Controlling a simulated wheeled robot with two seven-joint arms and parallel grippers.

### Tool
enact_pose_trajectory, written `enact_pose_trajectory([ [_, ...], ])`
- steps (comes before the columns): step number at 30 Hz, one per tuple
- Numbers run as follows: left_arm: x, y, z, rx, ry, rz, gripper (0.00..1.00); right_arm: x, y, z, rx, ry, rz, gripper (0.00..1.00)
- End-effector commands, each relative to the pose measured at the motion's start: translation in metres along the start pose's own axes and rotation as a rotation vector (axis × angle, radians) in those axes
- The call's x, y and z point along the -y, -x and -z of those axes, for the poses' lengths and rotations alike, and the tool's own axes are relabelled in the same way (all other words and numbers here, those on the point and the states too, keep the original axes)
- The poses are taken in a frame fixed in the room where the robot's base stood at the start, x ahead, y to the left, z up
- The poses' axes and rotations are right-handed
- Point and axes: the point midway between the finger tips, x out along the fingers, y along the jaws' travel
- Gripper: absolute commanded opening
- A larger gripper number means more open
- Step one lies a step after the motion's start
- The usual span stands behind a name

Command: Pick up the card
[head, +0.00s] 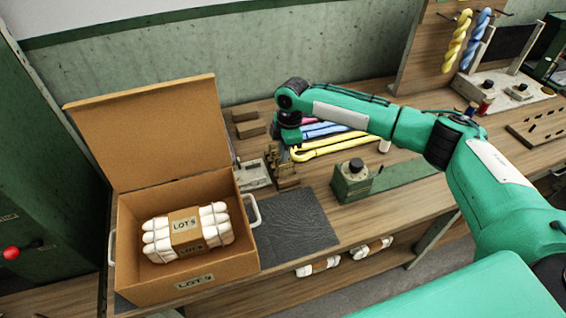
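I cannot make out a separate loose card. Lettered "LOT" labels show on the brown band (186,226) around a white bundle (160,243) and on the front of the open cardboard box (150,285). My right arm reaches in from the right, and my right gripper (281,172) points down over the bench, right of the box, beside a small grey metal block (252,174). Its fingertips are small and mixed with brass-coloured parts there, so its opening is unclear. My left gripper is not in view.
A dark mat (296,222) lies right of the box on the wooden bench. Yellow, blue and pink skeins (330,143) lie behind my gripper. A green block with a black knob (353,180) stands to the right. White bundles (318,267) lie on a lower shelf.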

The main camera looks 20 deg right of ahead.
Motion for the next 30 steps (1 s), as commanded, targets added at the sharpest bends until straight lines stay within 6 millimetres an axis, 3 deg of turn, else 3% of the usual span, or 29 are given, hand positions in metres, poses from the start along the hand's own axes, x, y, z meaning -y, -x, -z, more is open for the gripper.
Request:
enact_pose_trajectory([
  [1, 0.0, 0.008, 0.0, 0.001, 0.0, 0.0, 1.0, -0.001, -0.004, -0.001, 0.001, -0.001, 0.002, 0.15],
  [9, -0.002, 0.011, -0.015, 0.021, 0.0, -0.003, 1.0, -0.001, -0.03, -0.001, 0.0, -0.001, 0.001, 0.15],
  [14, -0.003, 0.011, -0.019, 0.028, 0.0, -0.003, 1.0, -0.001, -0.03, -0.001, 0.0, -0.001, 0.0, 0.15],
  [17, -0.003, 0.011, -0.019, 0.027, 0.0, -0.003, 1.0, -0.001, -0.03, -0.001, 0.0, -0.001, 0.0, 0.0],
  [30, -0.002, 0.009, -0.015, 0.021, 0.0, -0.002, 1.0, -0.001, -0.026, -0.001, -0.001, -0.001, -0.001, 0.0],
])
